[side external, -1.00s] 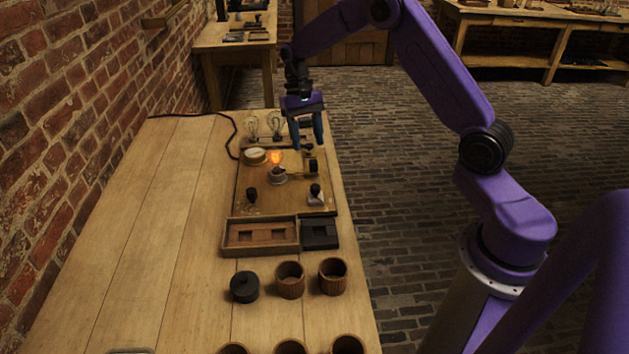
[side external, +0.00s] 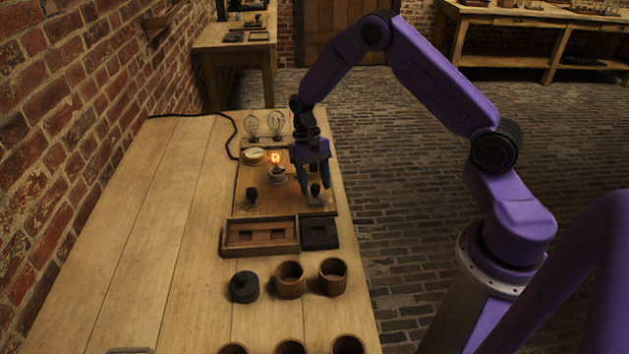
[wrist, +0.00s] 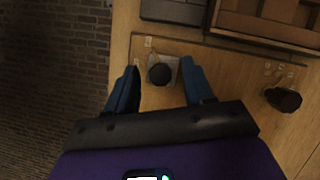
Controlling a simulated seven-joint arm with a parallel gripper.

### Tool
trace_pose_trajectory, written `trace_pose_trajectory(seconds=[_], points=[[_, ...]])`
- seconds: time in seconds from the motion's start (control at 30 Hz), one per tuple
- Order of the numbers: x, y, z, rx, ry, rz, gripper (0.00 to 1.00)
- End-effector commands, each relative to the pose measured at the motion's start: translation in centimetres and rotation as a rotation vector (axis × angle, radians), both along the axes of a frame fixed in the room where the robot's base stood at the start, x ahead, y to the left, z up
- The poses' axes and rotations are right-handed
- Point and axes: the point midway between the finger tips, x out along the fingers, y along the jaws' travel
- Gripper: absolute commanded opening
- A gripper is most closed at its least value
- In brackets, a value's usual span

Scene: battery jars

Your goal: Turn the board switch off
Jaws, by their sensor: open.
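The wooden board (side external: 283,206) lies on the bench and carries a lit bulb (side external: 276,159) in a socket. A dark round knob on a pale metal base (side external: 316,198) sits at the board's near right corner; the knob shows in the wrist view (wrist: 160,74). It looks like the switch. My gripper (side external: 314,194) is open, pointing down, with its blue fingers on either side of this knob. In the wrist view the fingers (wrist: 163,88) stand apart with the knob between their tips. I cannot tell whether they touch it.
A second dark knob (side external: 251,194) is on the board's near left. A wooden tray (side external: 261,248) and a dark block (side external: 320,233) lie in front of the board, with wooden cups (side external: 290,280) and a black jar (side external: 244,287) nearer. Two unlit bulbs (side external: 275,125) stand behind. The bench's left side is clear.

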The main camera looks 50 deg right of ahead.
Motion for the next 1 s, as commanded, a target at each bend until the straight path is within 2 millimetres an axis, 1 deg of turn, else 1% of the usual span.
trace_pose_trajectory(seconds=[0.07, 0.1, 0.17, 0.2, 0.23, 0.27, 0.47, 0.67, 0.87, 1.0], points=[[0.00, 0.00, 0.01, 0.000, 0.000, 0.000, 0.53], [0.01, 0.01, 0.01, 0.000, 0.000, 0.000, 0.46], [0.01, 0.01, 0.02, 0.000, 0.000, 0.000, 0.27], [0.01, 0.01, 0.02, 0.000, 0.000, 0.000, 0.14], [0.01, 0.00, 0.03, 0.000, 0.000, 0.000, 0.04], [0.01, 0.00, 0.03, 0.000, 0.000, 0.000, 0.00], [0.03, 0.03, 0.05, 0.000, 0.000, 0.006, 0.00], [0.08, 0.07, 0.06, 0.000, -0.001, 0.061, 0.00], [0.11, 0.21, 0.06, 0.000, -0.001, 0.186, 0.00], [0.15, 0.29, 0.09, 0.000, -0.001, 0.312, 0.00]])
